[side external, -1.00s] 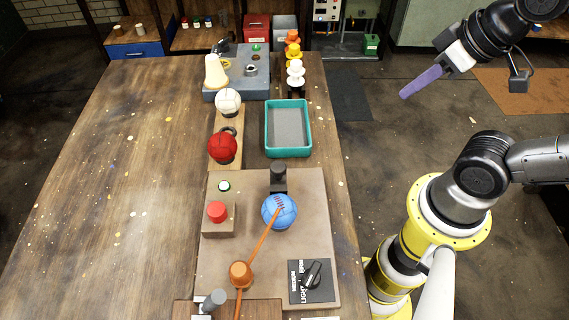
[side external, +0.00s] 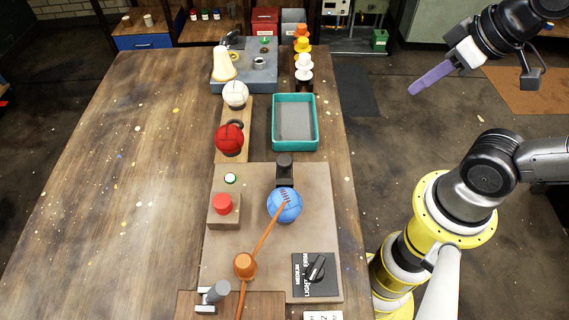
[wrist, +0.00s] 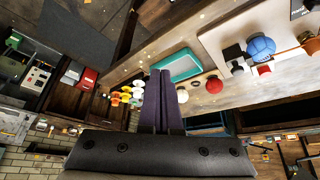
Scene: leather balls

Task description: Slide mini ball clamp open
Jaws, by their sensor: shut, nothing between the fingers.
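My gripper (side external: 412,92) has purple fingers pressed together, empty, in the air right of the table and well away from everything on it. It also shows in the wrist view (wrist: 160,73). A blue laced ball (side external: 284,206) sits on the brown work mat against a black clamp-like block (side external: 285,170); the ball also shows in the wrist view (wrist: 261,47). A grey-knobbed metal clamp (side external: 213,294) stands at the table's near edge. I cannot tell which of these is the mini ball clamp, or whether either is open.
A red ball (side external: 229,138) and white ball (side external: 235,94) rest on a wooden rack. A teal tray (side external: 318,122) is beside them. The table's left side is clear.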

